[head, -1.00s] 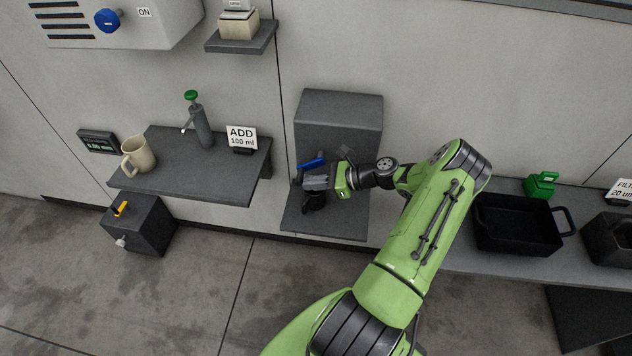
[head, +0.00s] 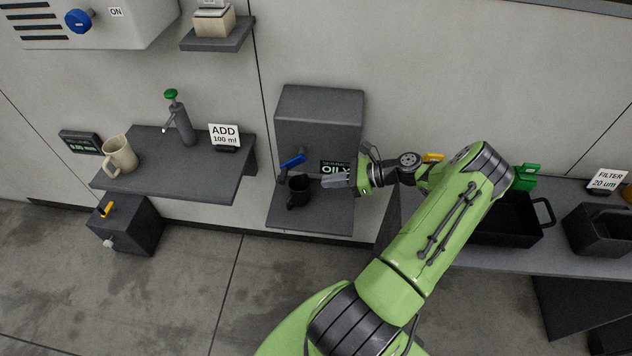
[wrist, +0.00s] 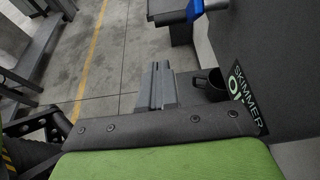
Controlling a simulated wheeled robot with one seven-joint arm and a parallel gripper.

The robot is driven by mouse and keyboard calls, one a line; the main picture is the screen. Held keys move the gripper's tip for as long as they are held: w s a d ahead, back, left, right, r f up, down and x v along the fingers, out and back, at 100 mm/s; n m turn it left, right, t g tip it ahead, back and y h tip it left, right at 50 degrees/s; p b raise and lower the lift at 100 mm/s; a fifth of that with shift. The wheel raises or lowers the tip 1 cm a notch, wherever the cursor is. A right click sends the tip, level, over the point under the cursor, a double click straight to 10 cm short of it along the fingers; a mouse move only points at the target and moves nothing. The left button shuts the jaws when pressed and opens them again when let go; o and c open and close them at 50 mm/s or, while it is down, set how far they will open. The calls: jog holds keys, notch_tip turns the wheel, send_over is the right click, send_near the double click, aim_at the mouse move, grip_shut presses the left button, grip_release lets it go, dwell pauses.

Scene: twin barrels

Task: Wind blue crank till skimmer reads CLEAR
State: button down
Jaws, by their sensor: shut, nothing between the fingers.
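The skimmer is a dark grey box (head: 318,115) on the wall. Its blue crank (head: 293,160) sticks out at the lower left front and also shows at the top of the wrist view (wrist: 194,10). Its display (head: 336,168) reads SKIMMER above a green word starting OIL, with the end hard to read beside my gripper. The display is cut off in the wrist view (wrist: 243,98). My gripper (head: 326,180) is shut and empty, in front of the skimmer, right of the crank and apart from it. Its fingers show in the wrist view (wrist: 156,72).
A black cup (head: 299,193) stands on the skimmer's ledge, just left of my fingertips. Left is a shelf (head: 185,184) with a beige mug (head: 120,155) and a green-topped pump bottle (head: 181,122). Right, behind my arm, is a counter with a black tray (head: 520,238).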

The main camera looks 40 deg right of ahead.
jog(key=shift+v, duration=1.4)
